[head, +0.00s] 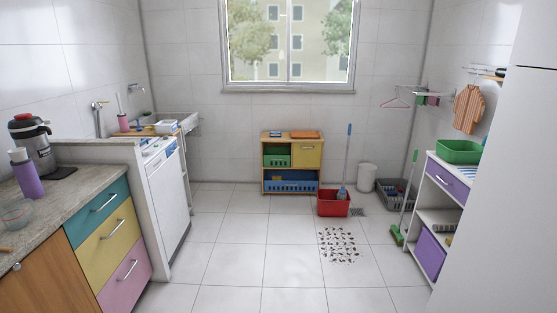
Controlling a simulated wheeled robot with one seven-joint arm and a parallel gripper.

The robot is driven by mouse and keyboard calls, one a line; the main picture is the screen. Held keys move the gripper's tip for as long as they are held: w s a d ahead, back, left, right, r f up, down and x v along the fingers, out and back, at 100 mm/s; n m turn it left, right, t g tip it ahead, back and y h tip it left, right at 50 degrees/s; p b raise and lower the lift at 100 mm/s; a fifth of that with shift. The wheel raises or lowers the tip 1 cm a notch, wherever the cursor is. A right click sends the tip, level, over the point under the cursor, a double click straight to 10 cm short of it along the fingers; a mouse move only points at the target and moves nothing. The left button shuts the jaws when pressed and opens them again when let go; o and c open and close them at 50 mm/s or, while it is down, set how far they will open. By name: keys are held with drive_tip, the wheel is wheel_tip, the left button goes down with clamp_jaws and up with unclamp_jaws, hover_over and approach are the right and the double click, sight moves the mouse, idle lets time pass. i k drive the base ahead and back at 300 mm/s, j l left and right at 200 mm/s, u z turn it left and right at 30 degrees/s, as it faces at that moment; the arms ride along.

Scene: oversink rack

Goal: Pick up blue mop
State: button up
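A mop with a blue handle tip and a pale shaft (347,155) stands nearly upright in the head view, right of centre near the back wall. Its blue lower end (342,193) sits in a red bucket (333,209) on the floor. The bucket hides the very bottom of the mop. My gripper is not in view.
A small wooden cabinet (265,163) stands left of the bucket. A white bin (367,177), a grey crate and a green broom (410,200) are to its right.

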sight(342, 195)
drive_tip(key=i, duration=1.9)
drive_tip(key=i+z, duration=0.1)
drive_tip(key=i, duration=0.35)
drive_tip(key=i+j+z, duration=0.15)
drive_tip(key=i, duration=0.35)
drive_tip(key=i+j+z, duration=0.1)
drive_tip(key=i, duration=0.35)
drive_tip(key=i+j+z, duration=0.15)
drive_tip(key=i+j, duration=0.15)
drive_tip(key=i, duration=0.15)
drive_tip(key=i+j+z, duration=0.1)
drive_tip(key=i+j, duration=0.15)
drive_tip(key=i, duration=0.2)
